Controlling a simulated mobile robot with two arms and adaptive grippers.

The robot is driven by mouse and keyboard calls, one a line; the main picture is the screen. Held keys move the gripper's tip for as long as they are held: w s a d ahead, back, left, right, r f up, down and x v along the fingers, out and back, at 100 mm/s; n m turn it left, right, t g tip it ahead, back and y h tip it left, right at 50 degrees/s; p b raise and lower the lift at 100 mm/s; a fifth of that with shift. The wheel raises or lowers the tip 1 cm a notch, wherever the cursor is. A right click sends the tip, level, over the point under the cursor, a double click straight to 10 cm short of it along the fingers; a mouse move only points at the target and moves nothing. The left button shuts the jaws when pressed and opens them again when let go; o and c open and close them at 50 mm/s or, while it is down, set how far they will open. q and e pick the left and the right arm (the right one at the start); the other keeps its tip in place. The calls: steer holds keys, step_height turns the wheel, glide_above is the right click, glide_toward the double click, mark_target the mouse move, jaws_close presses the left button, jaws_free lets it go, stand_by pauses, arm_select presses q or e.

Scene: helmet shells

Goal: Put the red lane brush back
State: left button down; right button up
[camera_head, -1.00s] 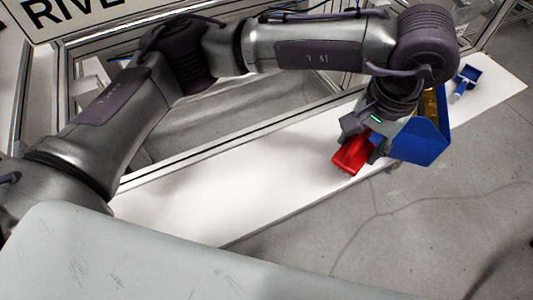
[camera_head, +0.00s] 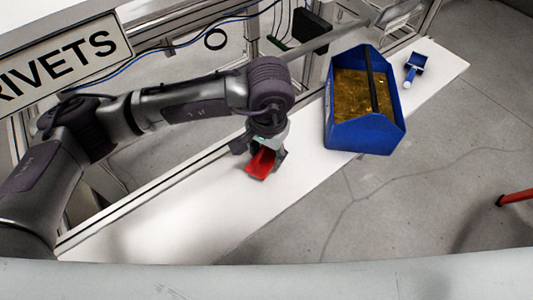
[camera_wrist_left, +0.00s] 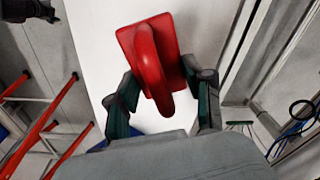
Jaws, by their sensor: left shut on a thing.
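The red lane brush (camera_head: 262,163) is in my left gripper (camera_head: 265,150), over the white bench (camera_head: 185,205), left of the blue bin. In the left wrist view the brush (camera_wrist_left: 150,60) shows a flat red plate with a raised curved handle. The fingers of the left gripper (camera_wrist_left: 162,103) stand on both sides of the handle end and are shut on it. I cannot tell whether the brush touches the bench. My right gripper is not seen in the head view.
A blue bin (camera_head: 365,135) with gold-coloured pieces and a dark bar stands on the bench. A blue brush or scoop (camera_head: 414,68) lies at its far right. A RIVETS sign (camera_head: 70,60) hangs at upper left. The near-left bench is clear.

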mark_target(267, 156)
arm_select(q)
step_height(267, 156, down, 2)
steer(key=shift+f+p, duration=0.15)
steer(key=shift+p, duration=0.35)
steer(key=shift+f, duration=0.25)
steer(key=shift+f+b, duration=0.2)
steer(key=shift+b, duration=0.1)
steer(key=shift+c, duration=2.2)
jaws_free()
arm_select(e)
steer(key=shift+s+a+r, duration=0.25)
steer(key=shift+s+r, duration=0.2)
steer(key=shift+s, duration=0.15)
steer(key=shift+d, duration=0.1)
